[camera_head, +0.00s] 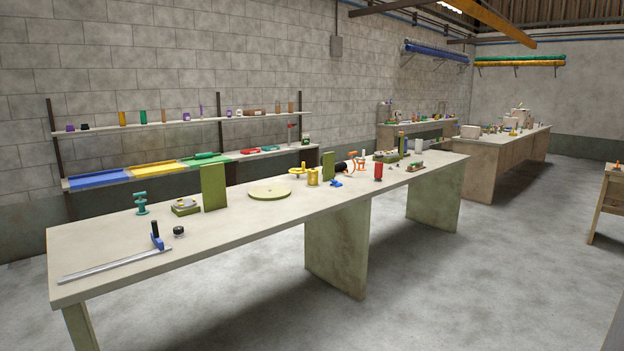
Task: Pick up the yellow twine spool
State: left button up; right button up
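A small yellow spool-like cylinder (313,178) stands upright on the long workbench (240,225), near its middle. I take it for the yellow twine spool, but it is small and its twine cannot be made out. Another yellow piece (297,170), with a flat base and a raised part, sits just behind it to the left. Neither of my grippers is in view.
A round pale-green disc (269,191) lies left of the spool; an upright green panel (328,165) and a blue item (336,184) are to its right. A blue-handled bar clamp (120,266) lies at the near left end. Open concrete floor (450,270) surrounds the bench.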

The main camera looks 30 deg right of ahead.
aim_at(312, 173)
jog(key=i+l+z, duration=0.75)
jog(key=i, duration=0.5)
jog(key=i+l+z, duration=0.1)
jog(key=i+z, duration=0.25)
jog(key=i, duration=0.5)
